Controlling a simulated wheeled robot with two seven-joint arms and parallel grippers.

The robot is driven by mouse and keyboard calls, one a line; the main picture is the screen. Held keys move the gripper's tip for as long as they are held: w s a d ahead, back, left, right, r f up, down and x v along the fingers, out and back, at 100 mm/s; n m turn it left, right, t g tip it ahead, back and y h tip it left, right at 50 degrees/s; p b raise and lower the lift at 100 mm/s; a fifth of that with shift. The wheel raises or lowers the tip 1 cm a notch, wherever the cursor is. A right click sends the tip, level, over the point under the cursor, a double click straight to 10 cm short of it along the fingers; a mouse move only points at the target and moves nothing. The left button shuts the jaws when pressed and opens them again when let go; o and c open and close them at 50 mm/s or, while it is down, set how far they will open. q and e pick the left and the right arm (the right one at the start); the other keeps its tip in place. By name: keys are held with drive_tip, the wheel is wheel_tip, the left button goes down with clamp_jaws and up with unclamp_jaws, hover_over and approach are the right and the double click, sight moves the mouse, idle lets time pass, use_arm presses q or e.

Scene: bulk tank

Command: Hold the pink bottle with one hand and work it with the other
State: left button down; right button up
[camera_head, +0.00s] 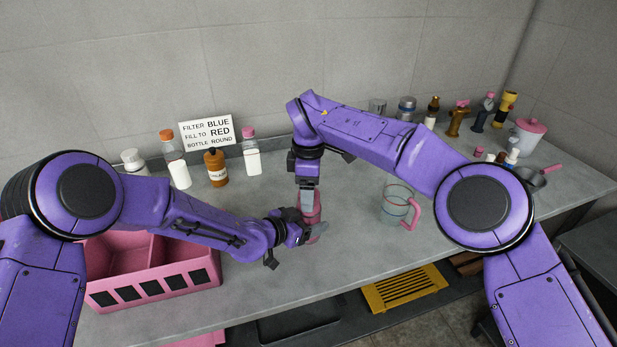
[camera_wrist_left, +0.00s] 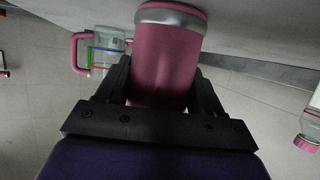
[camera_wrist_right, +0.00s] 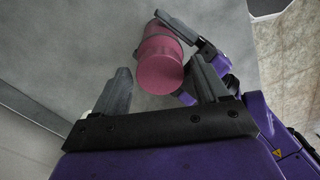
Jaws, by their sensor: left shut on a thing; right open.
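The pink bottle (camera_head: 311,204) stands on the grey counter in front of me, partly hidden by my grippers. In the left wrist view the bottle (camera_wrist_left: 163,62) fills the space between the fingers, with a grey band near one end. My left gripper (camera_head: 308,230) is shut on its body from the left side. My right gripper (camera_head: 308,187) points down from above at the bottle's top. In the right wrist view the pink round end of the bottle (camera_wrist_right: 160,68) lies between and beyond the open fingers of my right gripper (camera_wrist_right: 160,85), nearer the right finger. I cannot tell whether they touch.
A clear jug with a pink handle (camera_head: 399,207) stands right of the bottle. A pink divided crate (camera_head: 150,290) is at the front left. Bottles and a sign (camera_head: 207,131) line the back left; several fittings and a pink-lidded pot (camera_head: 526,137) stand at the right.

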drive_tip(key=shift+f, duration=0.1)
drive_tip(key=shift+c, duration=0.3)
drive_tip(key=c, duration=1)
drive_tip(key=shift+c, duration=0.2)
